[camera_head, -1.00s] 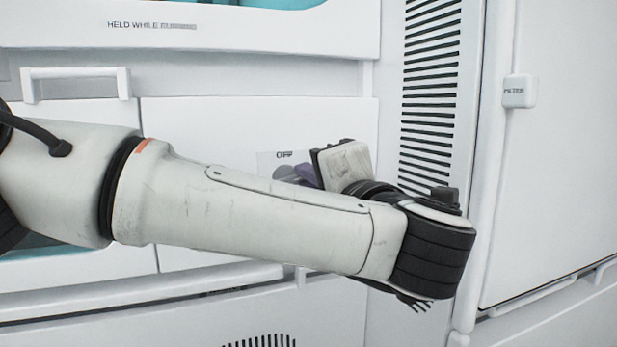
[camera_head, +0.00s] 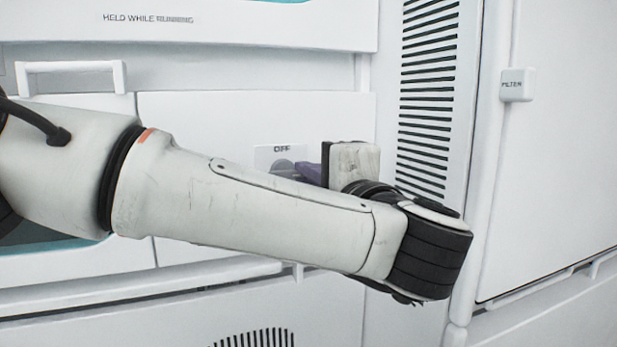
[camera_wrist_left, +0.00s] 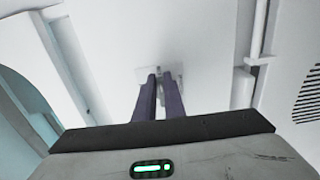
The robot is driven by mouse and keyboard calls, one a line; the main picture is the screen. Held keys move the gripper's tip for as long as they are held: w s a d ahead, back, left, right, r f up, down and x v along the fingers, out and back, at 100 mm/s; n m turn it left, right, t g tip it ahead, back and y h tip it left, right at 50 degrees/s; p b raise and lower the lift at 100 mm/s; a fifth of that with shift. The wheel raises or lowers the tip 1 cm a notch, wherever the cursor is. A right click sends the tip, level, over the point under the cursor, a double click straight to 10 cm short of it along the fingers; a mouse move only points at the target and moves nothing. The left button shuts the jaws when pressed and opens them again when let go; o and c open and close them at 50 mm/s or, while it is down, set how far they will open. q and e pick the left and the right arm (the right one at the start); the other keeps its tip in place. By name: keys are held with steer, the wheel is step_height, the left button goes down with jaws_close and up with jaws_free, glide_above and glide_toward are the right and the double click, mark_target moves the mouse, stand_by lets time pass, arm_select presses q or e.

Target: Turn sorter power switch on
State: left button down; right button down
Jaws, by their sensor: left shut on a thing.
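The sorter power switch is a round grey knob (camera_head: 283,166) on a pale plate (camera_head: 264,154) marked OFF, on the white front panel. My arm hides the lower part of the plate. My left gripper (camera_head: 300,171) reaches in from the right of the knob, its purple fingers shut on it. In the left wrist view the two fingers (camera_wrist_left: 159,80) run close together to the small pale plate (camera_wrist_left: 143,73); the knob between their tips is mostly hidden. Which way the knob points cannot be told. My right gripper is not in view.
A drawer handle (camera_head: 72,67) juts out at upper left. A slatted vent (camera_head: 428,110) stands right of my wrist. A white pipe with a box marked FILTER (camera_head: 516,85) runs farther right. A rail (camera_head: 190,283) crosses below my arm.

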arm_select(q)
steer(key=c, duration=1.8)
jaws_free()
steer(key=shift+c, duration=0.2)
steer(key=shift+s, duration=0.15)
